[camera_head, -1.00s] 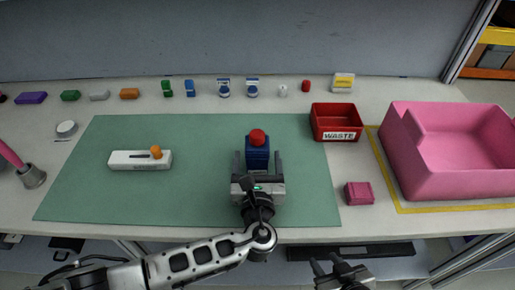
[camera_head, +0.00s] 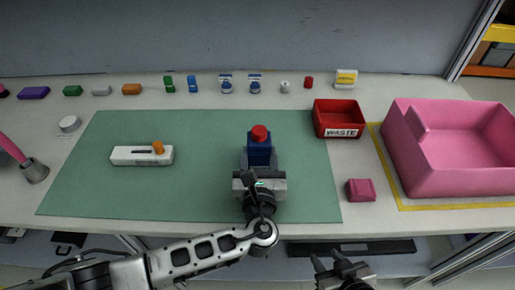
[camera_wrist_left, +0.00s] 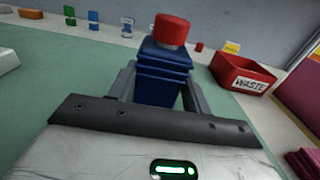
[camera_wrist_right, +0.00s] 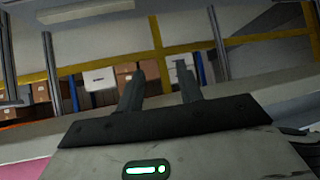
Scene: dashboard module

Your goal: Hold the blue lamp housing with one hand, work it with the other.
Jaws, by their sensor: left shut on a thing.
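The blue lamp housing (camera_head: 259,155) with a red cap (camera_head: 260,133) on top stands upright on the green mat. My left gripper (camera_head: 259,163) reaches it from the front and is shut on it, one finger at each side. In the left wrist view the blue housing (camera_wrist_left: 164,75) sits between the fingers, with the red cap (camera_wrist_left: 171,31) above them. My right gripper (camera_head: 328,264) is off the table's front edge, low and empty. In the right wrist view its fingers (camera_wrist_right: 160,85) stand apart with nothing between them.
A white box with an orange knob (camera_head: 142,155) lies on the mat (camera_head: 200,200). A red waste bin (camera_head: 340,133), a magenta block (camera_head: 360,190) and a large pink bin (camera_head: 455,180) stand to the right. Several small parts line the back. The mat between is clear.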

